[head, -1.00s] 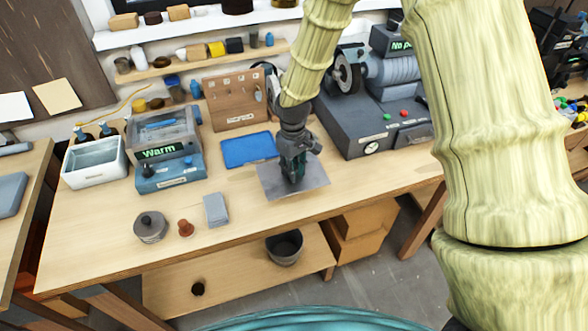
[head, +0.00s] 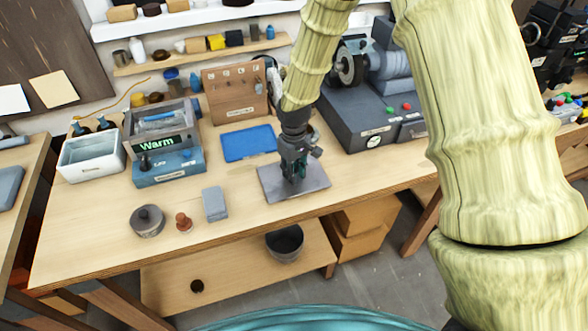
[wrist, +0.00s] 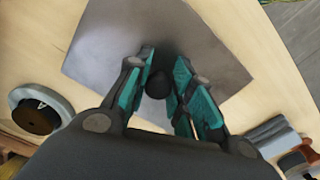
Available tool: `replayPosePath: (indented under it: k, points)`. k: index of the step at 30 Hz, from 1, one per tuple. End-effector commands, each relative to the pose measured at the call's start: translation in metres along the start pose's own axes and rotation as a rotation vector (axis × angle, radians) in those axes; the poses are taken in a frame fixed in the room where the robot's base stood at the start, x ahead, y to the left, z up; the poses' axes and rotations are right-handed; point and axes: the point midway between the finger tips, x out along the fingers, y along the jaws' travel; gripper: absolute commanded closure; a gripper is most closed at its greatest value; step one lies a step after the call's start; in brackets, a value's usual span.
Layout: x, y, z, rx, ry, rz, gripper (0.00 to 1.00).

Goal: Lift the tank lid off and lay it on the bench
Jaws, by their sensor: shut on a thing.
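The tank lid (head: 270,190) is a flat grey square plate with a dark knob (wrist: 157,86) in its middle. My gripper (head: 294,178) points down over the lid's middle and is shut on the knob, as the wrist view (wrist: 158,82) shows. The lid is level, at or just above the bench (head: 110,258), right of the blue mat; I cannot tell whether it touches. The tank (head: 168,168) is the blue unit with a green "Warm" display at the back left. Its top is uncovered, with something blue inside.
The bench's front right is clear.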

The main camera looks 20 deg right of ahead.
Motion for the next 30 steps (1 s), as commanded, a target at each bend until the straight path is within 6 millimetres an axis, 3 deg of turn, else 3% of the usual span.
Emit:
replayPosePath:
  k: [23, 24, 27, 30]
  points:
    - [0.0046, 0.0001, -0.0002, 0.0, 0.0, 0.0, 1.0]
    - [0.0041, 0.0002, -0.0003, 0.0, 0.0, 0.0, 0.7]
    - [0.0041, 0.0002, -0.0002, 0.0, 0.0, 0.0, 0.52]
    - [0.0041, 0.0002, -0.0002, 0.0, 0.0, 0.0, 0.52]
